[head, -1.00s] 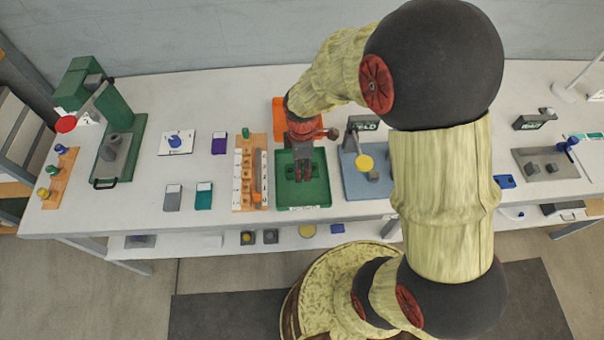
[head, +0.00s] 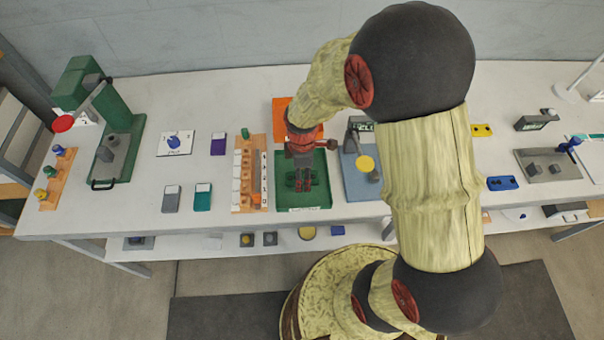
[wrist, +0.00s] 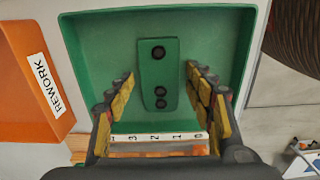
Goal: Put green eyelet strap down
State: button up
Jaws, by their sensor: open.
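The green eyelet strap (wrist: 158,75) lies flat in the green tray (wrist: 215,30). It is a long plate with one dark hole near one end and two near the other. In the wrist view my gripper (wrist: 160,78) is open, with one finger on each side of the strap and visible gaps between. In the head view my gripper (head: 304,182) is over the green tray (head: 322,195) and mostly hides the strap.
An orange tray (wrist: 35,70) marked REWORK adjoins the green tray. A wooden rack with a numbered strip (head: 263,180) stands left of it. A blue fixture with a yellow knob (head: 365,163) stands close on the right. Clear table lies left, around the cards.

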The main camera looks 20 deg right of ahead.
jog(key=s+r+m+t+p, duration=0.1)
jog(key=s+r+m, duration=0.15)
jog(key=r, duration=1.05)
jog(key=s+r+m+t+p, duration=0.2)
jog(key=r+m, duration=0.2)
jog(key=r, duration=0.9)
jog(key=s+r+m+t, duration=0.2)
jog(key=s+r+m, duration=0.5)
jog(key=s+m, duration=0.1)
jog(key=shift+s+r+t, duration=0.3)
jog(key=shift+s+r, duration=0.05)
jog(key=shift+s, duration=0.4)
jog(key=shift+f+b, duration=0.65)
jog(key=shift+b, duration=0.1)
